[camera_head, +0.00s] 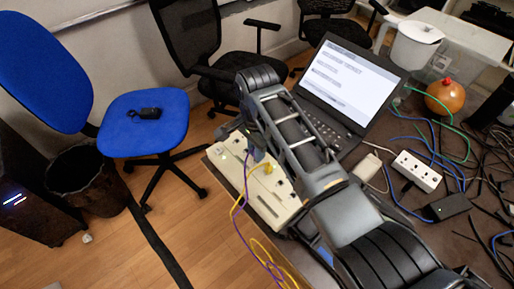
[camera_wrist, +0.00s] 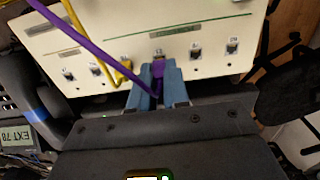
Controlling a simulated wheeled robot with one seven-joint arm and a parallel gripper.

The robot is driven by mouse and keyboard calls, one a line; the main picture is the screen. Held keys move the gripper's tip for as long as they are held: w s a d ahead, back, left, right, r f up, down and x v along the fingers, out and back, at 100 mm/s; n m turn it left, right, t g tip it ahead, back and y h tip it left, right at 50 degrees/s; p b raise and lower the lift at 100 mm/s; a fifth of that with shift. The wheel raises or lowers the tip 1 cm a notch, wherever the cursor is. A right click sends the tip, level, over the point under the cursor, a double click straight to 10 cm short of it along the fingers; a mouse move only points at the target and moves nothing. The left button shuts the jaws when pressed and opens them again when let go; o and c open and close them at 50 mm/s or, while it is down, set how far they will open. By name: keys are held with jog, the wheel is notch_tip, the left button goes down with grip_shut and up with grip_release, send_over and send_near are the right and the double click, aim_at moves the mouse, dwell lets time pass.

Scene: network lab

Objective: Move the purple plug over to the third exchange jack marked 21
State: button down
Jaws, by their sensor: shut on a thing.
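My gripper (camera_wrist: 160,77) is shut on the purple plug (camera_wrist: 164,67), whose purple cable (camera_wrist: 85,38) runs to the upper left in the wrist view. The plug is right at a labelled jack position on the cream jack panel (camera_wrist: 110,25); I cannot tell whether it is seated or just in front. A yellow plug (camera_wrist: 124,68) is in the jack just left of it. Two empty jacks (camera_wrist: 195,53) (camera_wrist: 231,47) show to the right and others to the left. The labels are too small to read surely. In the head view my arm hides part of the panel (camera_head: 285,207).
The laptop (camera_head: 345,82) stands open behind the panel. A power strip (camera_head: 417,171), loose cables, and an orange round object (camera_head: 445,97) lie to the right on the table. The yellow cable (camera_head: 238,208) hangs over the table's front edge. A blue chair (camera_head: 150,105) stands left on the floor.

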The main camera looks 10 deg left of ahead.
jog(key=shift+f, duration=0.7)
dwell(0.9)
jog(key=c, duration=1)
grip_release()
jog(key=shift+c, duration=0.2)
jog(key=shift+r, duration=0.1)
notch_tip(320, 180, up, 8)
jog(key=shift+f+b, duration=0.2)
jog(key=shift+b, duration=0.2)
